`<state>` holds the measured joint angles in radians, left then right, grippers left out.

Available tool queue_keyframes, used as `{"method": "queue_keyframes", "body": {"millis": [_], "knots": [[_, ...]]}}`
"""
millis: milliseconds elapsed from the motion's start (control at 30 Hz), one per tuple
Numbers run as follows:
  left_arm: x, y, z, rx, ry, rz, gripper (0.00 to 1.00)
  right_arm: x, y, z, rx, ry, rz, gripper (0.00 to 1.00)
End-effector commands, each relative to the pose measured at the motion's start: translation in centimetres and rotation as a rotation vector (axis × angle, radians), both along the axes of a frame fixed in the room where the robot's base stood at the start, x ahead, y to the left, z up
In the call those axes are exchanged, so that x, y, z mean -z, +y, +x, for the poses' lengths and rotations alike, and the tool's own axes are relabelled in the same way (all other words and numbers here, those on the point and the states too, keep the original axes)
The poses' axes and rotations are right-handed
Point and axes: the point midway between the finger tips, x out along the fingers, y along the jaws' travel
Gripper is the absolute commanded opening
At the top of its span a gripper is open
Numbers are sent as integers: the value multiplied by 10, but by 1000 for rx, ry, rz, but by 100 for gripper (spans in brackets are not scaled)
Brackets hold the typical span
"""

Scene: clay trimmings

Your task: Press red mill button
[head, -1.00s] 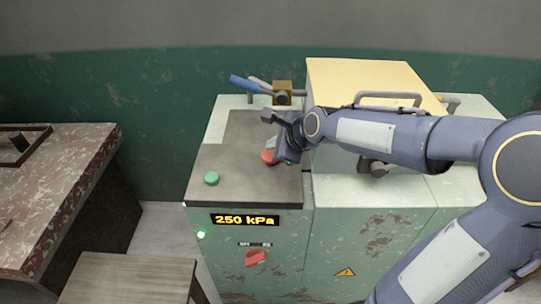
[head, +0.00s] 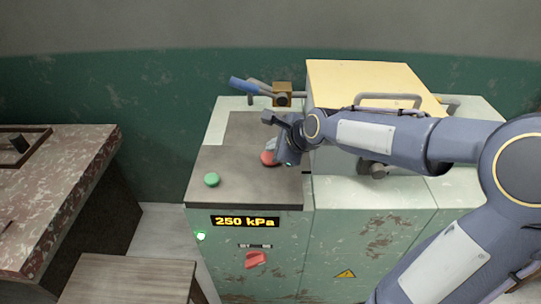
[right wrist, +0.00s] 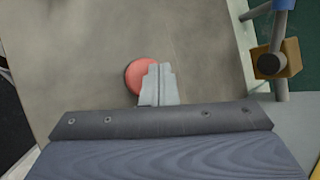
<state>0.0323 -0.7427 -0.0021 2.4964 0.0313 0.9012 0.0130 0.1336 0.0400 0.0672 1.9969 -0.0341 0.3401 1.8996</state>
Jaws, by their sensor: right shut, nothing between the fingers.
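The red button (head: 268,158) sits on the dark top plate of the green machine. It also shows in the right wrist view (right wrist: 138,76), partly covered by my fingers. My right gripper (head: 273,148) is shut and empty, with its fingertips over or right beside the button; whether they touch it I cannot tell. A green button (head: 212,179) sits on the same plate, to the left and nearer the front. My left gripper is not in view.
A display (head: 245,221) on the machine's front reads 250 kPa, with a lit green lamp (head: 200,236) below it. A blue-handled lever (head: 245,86) stands at the back. A yellow lid (head: 365,75) rises on the right. A worn table (head: 75,160) is at left.

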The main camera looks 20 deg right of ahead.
Motion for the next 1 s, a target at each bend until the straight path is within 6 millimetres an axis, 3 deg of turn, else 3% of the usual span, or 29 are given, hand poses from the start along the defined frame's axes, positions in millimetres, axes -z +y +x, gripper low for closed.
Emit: {"method": "queue_keyframes", "body": {"millis": [1000], "knots": [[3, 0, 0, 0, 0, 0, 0, 9, 0, 0, -1, 1, 0, 0]]}}
